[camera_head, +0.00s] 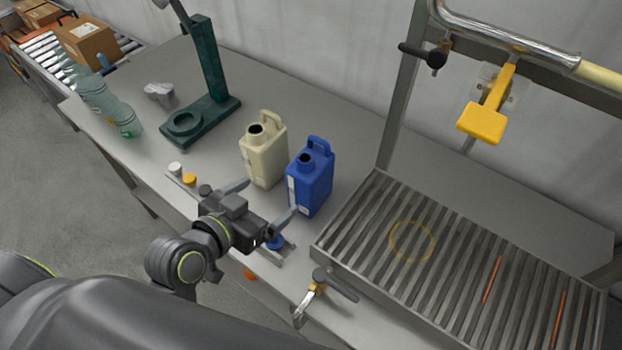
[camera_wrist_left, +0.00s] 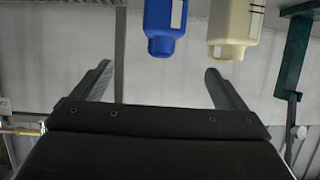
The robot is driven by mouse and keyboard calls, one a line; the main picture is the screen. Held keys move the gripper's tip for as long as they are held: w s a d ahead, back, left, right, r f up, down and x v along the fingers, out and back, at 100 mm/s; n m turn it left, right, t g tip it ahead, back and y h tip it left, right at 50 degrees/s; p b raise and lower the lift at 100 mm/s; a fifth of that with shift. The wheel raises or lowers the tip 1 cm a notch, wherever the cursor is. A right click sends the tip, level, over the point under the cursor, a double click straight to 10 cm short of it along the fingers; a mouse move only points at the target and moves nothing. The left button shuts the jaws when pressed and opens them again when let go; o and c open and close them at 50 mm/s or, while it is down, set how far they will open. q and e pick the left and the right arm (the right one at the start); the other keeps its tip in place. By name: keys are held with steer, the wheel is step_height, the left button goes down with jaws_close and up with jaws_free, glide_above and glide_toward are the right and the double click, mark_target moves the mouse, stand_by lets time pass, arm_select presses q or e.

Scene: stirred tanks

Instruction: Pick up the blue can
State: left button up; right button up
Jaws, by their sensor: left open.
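The blue can (camera_head: 309,181) stands upright on the grey bench, its open neck and handle on top. It also shows in the left wrist view (camera_wrist_left: 165,22), upside down at the top edge, partly cut off. A similar cream can (camera_head: 264,152) stands close to its left; it is at the top right of the left wrist view (camera_wrist_left: 234,28). My left gripper (camera_head: 266,199) is open and empty in front of the cans, its fingers spread; one fingertip is near the blue can's lower front. In the left wrist view the gap between the fingers (camera_wrist_left: 160,76) is empty. My right gripper is not in view.
A slatted metal grate (camera_head: 440,250) lies right of the blue can, with a yellow lever (camera_head: 485,120) above. A green stand (camera_head: 205,85) and plastic bottles (camera_head: 105,102) are left. Small caps (camera_head: 189,180) and a valve (camera_head: 318,288) are at the bench's front edge.

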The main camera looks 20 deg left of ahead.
mark_target(300, 170)
arm_select(q)
steer(key=b+x, duration=0.4)
steer(key=x, duration=0.7)
steer(key=shift+w+f, duration=0.25)
steer(key=shift+w, duration=0.15)
steer(key=shift+w+d+f+p, duration=0.1)
steer(key=shift+w+p, duration=0.2)
steer(key=shift+w, duration=0.25)
steer(key=shift+p+x, duration=0.45)
steer(key=shift+x, duration=1.55)
steer(key=shift+f, duration=0.1)
steer(key=shift+c, duration=0.3)
steer(key=c, duration=1.4)
